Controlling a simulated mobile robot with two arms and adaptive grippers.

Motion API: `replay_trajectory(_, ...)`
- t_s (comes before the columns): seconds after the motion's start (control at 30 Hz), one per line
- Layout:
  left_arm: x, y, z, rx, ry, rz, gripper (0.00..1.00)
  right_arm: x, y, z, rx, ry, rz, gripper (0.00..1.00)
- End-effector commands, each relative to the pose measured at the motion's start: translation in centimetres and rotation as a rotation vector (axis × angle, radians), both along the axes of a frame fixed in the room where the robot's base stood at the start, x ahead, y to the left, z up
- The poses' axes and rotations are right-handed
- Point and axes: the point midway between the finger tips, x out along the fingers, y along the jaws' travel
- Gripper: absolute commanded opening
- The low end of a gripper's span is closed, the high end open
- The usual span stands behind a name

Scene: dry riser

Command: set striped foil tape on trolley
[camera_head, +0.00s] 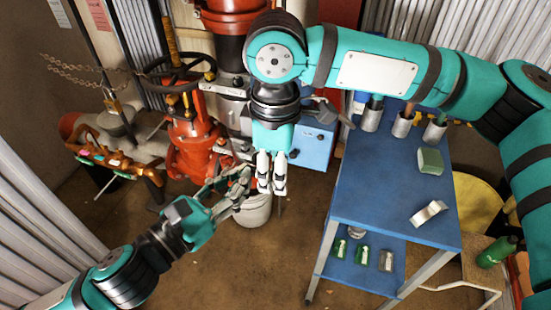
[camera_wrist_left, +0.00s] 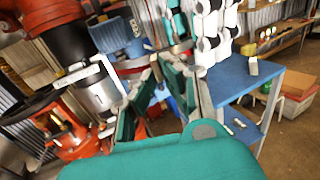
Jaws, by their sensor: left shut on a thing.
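My left gripper (camera_head: 236,186) reaches in from the lower left, in front of the red valve pipework. In the left wrist view its fingers (camera_wrist_left: 160,85) are closed on a pale, banded thing (camera_wrist_left: 155,55) that looks like the striped foil tape, largely hidden by the fingers. My right gripper (camera_head: 271,182) hangs pointing down right beside it, and I cannot tell how wide its fingers stand. The blue trolley (camera_head: 375,195) stands to the right, apart from both grippers. A silver-white roll (camera_head: 428,212) lies on its top.
Several grey cups and a green box (camera_head: 430,161) stand on the trolley's far part; its near left top is clear. Green items (camera_head: 362,252) stand on the lower shelf. A white bucket (camera_head: 253,210) is below the grippers. A red valve (camera_head: 190,145) stands behind left.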

Motion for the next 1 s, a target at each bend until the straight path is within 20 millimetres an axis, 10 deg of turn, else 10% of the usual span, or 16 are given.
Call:
replay_trajectory(0.67, 0.0, 0.0, 0.0, 0.0, 0.0, 0.0, 0.0, 0.03, -0.03, -0.03, 0.0, -0.001, 0.0, 0.0)
replay_trajectory(0.87, 0.0, 0.0, -0.01, 0.0, 0.0, 0.0, 0.33, 0.03, -0.02, -0.02, 0.0, -0.001, 0.0, 0.0)
replay_trajectory(1.0, 0.0, 0.0, -0.01, 0.0, 0.0, 0.0, 0.34, 0.03, -0.02, -0.02, 0.0, -0.001, 0.0, 0.0)
